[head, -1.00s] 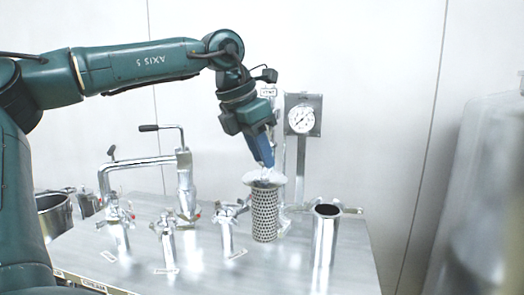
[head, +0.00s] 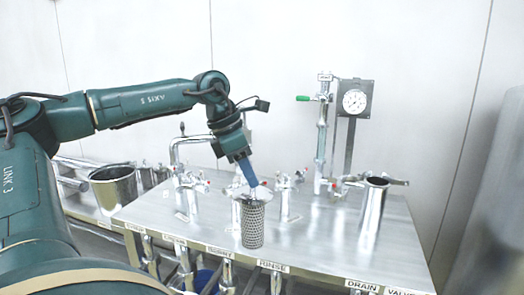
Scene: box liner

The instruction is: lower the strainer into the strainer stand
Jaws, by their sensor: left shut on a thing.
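The strainer (head: 252,226) is a perforated metal cylinder with a pale flared top. It hangs roughly upright at the front middle of the steel table; whether its bottom touches the tabletop I cannot tell. My left gripper (head: 253,183), with blue fingers, is shut on the strainer's top. The flared top partly hides the fingertips. An open-topped, smooth metal cylinder (head: 372,215), which looks like the strainer stand, is upright on the right of the table, well apart from the strainer. My right gripper is not in view.
Valve fittings (head: 187,195) with cross handles stand behind and left of the strainer. A metal pot (head: 114,188) is at left. The tabletop between strainer and cylinder is clear.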

